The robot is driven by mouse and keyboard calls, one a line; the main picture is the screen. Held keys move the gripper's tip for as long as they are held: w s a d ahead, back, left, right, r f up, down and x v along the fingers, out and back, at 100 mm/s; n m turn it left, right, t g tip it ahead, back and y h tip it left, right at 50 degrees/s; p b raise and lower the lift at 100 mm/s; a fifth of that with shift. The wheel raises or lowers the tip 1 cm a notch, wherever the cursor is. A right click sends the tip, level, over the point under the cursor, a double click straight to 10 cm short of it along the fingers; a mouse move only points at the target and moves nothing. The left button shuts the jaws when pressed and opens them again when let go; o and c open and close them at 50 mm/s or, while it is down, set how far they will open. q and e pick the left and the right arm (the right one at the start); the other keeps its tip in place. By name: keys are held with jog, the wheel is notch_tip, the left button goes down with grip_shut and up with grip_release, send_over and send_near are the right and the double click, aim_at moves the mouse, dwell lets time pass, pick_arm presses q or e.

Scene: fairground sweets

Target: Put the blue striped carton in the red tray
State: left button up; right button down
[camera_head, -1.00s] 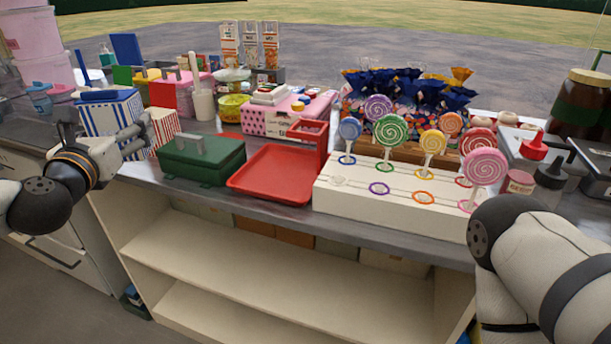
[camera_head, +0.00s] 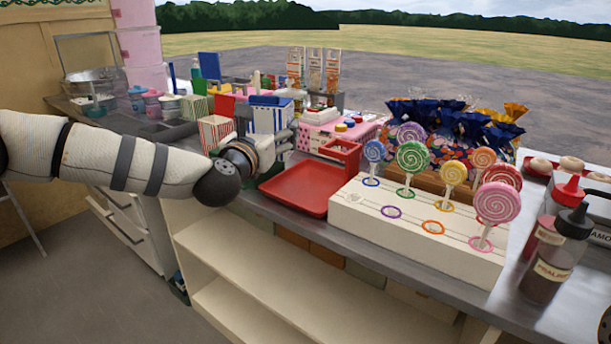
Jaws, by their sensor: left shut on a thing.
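The blue striped carton (camera_head: 267,117) is white with blue stripes and a blue top. It stands upright in the grasp of my left gripper (camera_head: 283,142), which is shut on it. Gripper and carton show just behind and left of the red tray (camera_head: 305,190). My left wrist hides the carton's lower part, so I cannot tell how high it is held. The red tray is flat and empty, near the counter's front edge.
A red striped carton (camera_head: 214,131) stands left of the gripper. A white lollipop stand (camera_head: 410,226) borders the tray on the right. A pink dotted box (camera_head: 322,138) and a small red holder (camera_head: 343,153) stand behind it.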

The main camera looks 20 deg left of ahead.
pick_arm(q)
jog(key=d+f, duration=0.1)
jog(key=f, duration=0.1)
jog(key=w+d+f, duration=0.1)
jog(key=d+f, duration=0.1)
jog(key=w+d+f, duration=0.1)
jog(key=d, duration=0.1)
jog(key=shift+w+d+f, duration=0.1)
jog(key=shift+f, duration=0.3)
jog(key=shift+w+d+f+b, duration=0.1)
jog(key=shift+d+f+b, duration=0.1)
jog(key=shift+f, duration=0.75)
jog(key=shift+w+d+f+b, duration=0.1)
jog(key=shift+d+f+b, duration=0.1)
jog(key=shift+f, duration=0.75)
pick_arm(e)
jog(key=shift+s+f, duration=0.55)
pick_arm(q)
jog(key=shift+f, duration=0.2)
jog(key=o, duration=1)
pick_arm(e)
jog(key=shift+s+f, duration=0.1)
jog(key=shift+f, duration=0.05)
